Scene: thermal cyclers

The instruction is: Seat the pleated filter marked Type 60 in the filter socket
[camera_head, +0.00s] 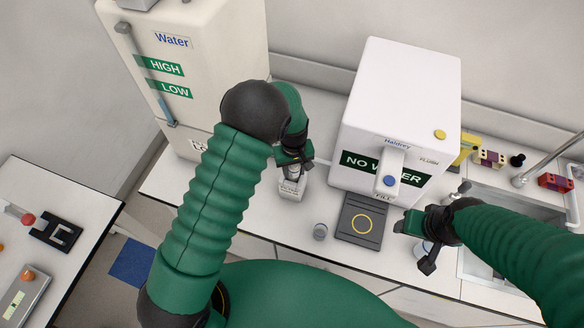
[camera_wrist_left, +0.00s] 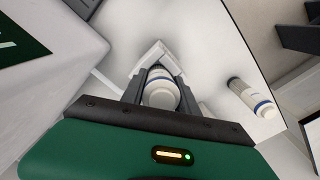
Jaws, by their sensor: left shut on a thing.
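My left gripper (camera_head: 293,168) is shut on a white cylindrical filter with a blue band; in the left wrist view the filter (camera_wrist_left: 158,90) stands between the two fingers. It is at a small white labelled block (camera_head: 291,187) on the counter, which looks like the socket. The block's pale edges (camera_wrist_left: 150,54) show behind the filter; I cannot tell whether the filter is seated. A second similar filter (camera_head: 320,231) stands apart on the counter, also in the left wrist view (camera_wrist_left: 250,97). No type marking is readable. My right gripper (camera_head: 416,246) has its fingers apart near the counter's front edge.
A large water tank (camera_head: 195,60) stands at the back left. A sink (camera_head: 515,205) is at the right. Bare counter lies left of the block.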

